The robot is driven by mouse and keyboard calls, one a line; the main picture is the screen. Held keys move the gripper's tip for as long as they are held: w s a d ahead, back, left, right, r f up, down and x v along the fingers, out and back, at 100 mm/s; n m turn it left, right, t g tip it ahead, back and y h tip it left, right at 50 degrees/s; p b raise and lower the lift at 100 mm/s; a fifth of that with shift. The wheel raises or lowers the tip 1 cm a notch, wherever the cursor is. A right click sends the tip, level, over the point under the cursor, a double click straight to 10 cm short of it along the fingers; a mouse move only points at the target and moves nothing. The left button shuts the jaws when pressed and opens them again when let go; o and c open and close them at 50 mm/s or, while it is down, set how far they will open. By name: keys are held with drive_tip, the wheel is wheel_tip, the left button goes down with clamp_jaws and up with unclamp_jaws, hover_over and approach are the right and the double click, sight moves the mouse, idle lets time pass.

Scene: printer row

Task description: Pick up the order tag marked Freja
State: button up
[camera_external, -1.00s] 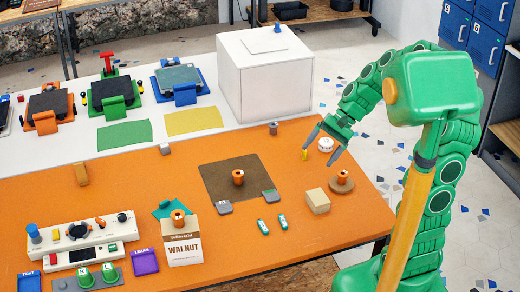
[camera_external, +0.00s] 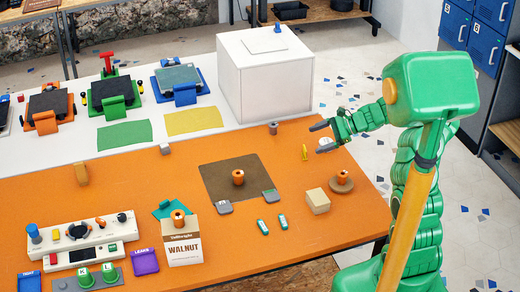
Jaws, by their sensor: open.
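I cannot read the name Freja on anything, so I cannot tell which thing is the order tag. My gripper (camera_external: 322,138) is open and empty over the back right of the orange table (camera_external: 340,205). Its two fingers point left. A small yellow piece (camera_external: 304,153) stands on the table just left of the lower finger, apart from it as far as I can see. Two small green-and-white pieces (camera_external: 262,225) lie at the front middle; any marks on them are too small to read.
A white box (camera_external: 265,85) stands behind my gripper. A tan block (camera_external: 317,201) and a round brown stand (camera_external: 341,184) are nearer the front. A brown mat (camera_external: 215,175), a Walnut bag (camera_external: 183,248) and a purple tray (camera_external: 146,262) are further left. The table's right edge is close.

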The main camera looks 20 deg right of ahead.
sight(305, 153)
drive_tip(key=w+d+f+m, duration=0.1)
drive_tip(key=f, duration=0.1)
drive_tip(key=w+d+f+m+t, duration=0.1)
drive_tip(key=d, duration=0.1)
drive_tip(key=d+f+m, duration=0.1)
drive_tip(key=d+f, duration=0.1)
drive_tip(key=shift+w+d+f+t+h, duration=0.1)
drive_tip(key=shift+w+f+t+h, duration=0.2)
drive_tip(key=shift+w+f+t, duration=0.1)
drive_tip(key=shift+x, duration=1.2)
drive_tip(key=shift+w+d+f+x, duration=0.1)
drive_tip(key=shift+x, duration=0.8)
drive_tip(key=shift+w+d+f+x, duration=0.1)
drive_tip(key=shift+w+d+x, duration=0.05)
drive_tip(key=shift+x, duration=0.75)
drive_tip(key=shift+w+d+f+x, duration=0.1)
drive_tip(key=shift+x, duration=0.75)
drive_tip(key=c, duration=1.1)
